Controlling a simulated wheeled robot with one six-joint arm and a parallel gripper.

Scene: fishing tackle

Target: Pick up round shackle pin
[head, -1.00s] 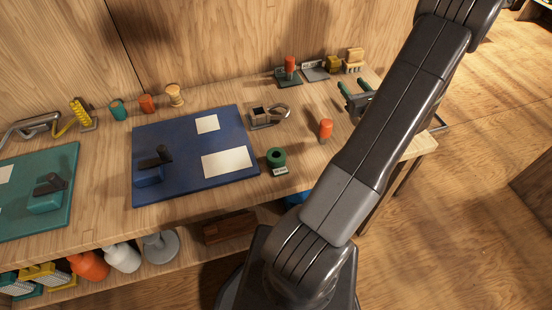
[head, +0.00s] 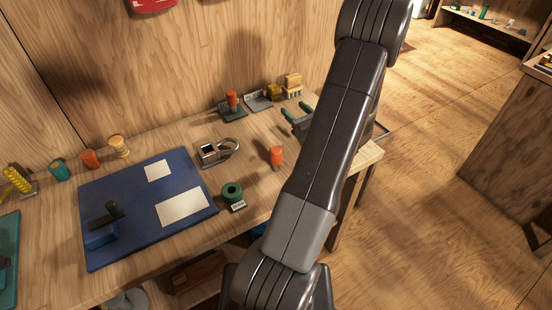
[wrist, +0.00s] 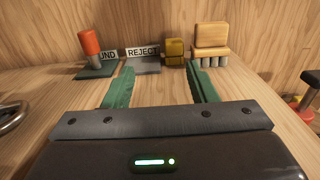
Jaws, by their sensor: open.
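An orange-topped pin (head: 276,156) stands upright on the bench, left of my arm in the head view. A second orange-topped pin (head: 232,101) with a grey metal lower part stands on a dark green plate (wrist: 97,71); it also shows in the wrist view (wrist: 90,45). That plate's label reads "UND", its start hidden by the pin. I cannot tell which pin is the round shackle pin.
A grey plate labelled REJECT (wrist: 143,64), a yellow-brown block (wrist: 175,52) and a wooden piece with grey pegs (wrist: 211,40) stand along the back wall. A green ring (head: 232,192) and a blue mat (head: 145,230) lie on the bench.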

